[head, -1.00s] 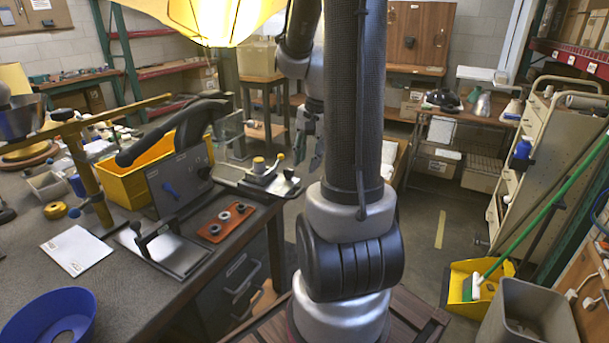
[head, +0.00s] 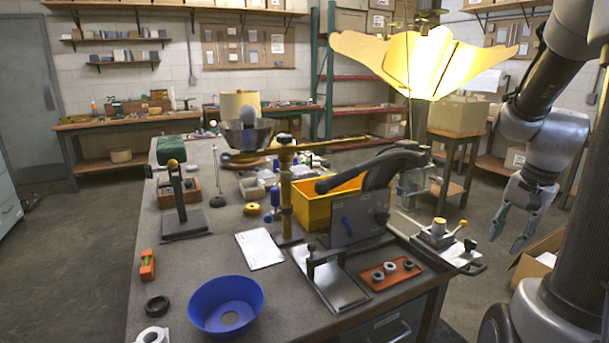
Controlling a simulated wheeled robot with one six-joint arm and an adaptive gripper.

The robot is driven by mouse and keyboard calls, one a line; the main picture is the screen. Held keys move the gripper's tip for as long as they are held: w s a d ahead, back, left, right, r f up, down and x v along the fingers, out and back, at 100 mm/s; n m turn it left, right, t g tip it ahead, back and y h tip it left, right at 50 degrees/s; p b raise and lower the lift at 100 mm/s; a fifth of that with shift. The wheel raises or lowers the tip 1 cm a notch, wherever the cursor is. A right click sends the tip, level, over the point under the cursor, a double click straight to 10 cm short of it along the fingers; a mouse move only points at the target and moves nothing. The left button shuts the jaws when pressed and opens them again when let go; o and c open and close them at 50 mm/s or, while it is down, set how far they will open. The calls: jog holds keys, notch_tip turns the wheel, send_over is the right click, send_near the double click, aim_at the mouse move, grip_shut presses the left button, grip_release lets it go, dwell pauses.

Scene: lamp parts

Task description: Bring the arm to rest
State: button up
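My gripper (head: 508,226) hangs at the right of the head view, fingers pointing down. Its two fingers are spread apart with nothing between them. It is clear of the workbench (head: 200,262), to the right of the bench's right edge. My arm is bent, with its upper links at the upper right. On the bench stand a brass post with a long horizontal arm (head: 285,200), a yellow bin (head: 312,205) and a blue bowl-like shade (head: 226,305). A lit, petal-shaped lampshade (head: 425,62) hangs above the bench's right side.
A small fixture (head: 438,235) sits at the bench's right corner, near my gripper. An orange-brown plate with rings (head: 390,273) lies before it. A cardboard box (head: 540,262) stands on the floor below my gripper. Open floor lies left of the bench.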

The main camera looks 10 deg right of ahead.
jog(key=s+a+r+n+t, duration=0.1)
jog(key=s+a+r+n, duration=0.3)
jog(key=a+r+n, duration=0.1)
jog(key=s+a+r+n+t, duration=0.2)
jog(key=s+a+r+n, duration=0.3)
jog(key=a+n, duration=0.2)
jog(key=shift+a+h, duration=0.4)
jog(key=shift+a, duration=0.8)
jog(key=shift+s, duration=0.1)
jog(key=shift+c, duration=0.2)
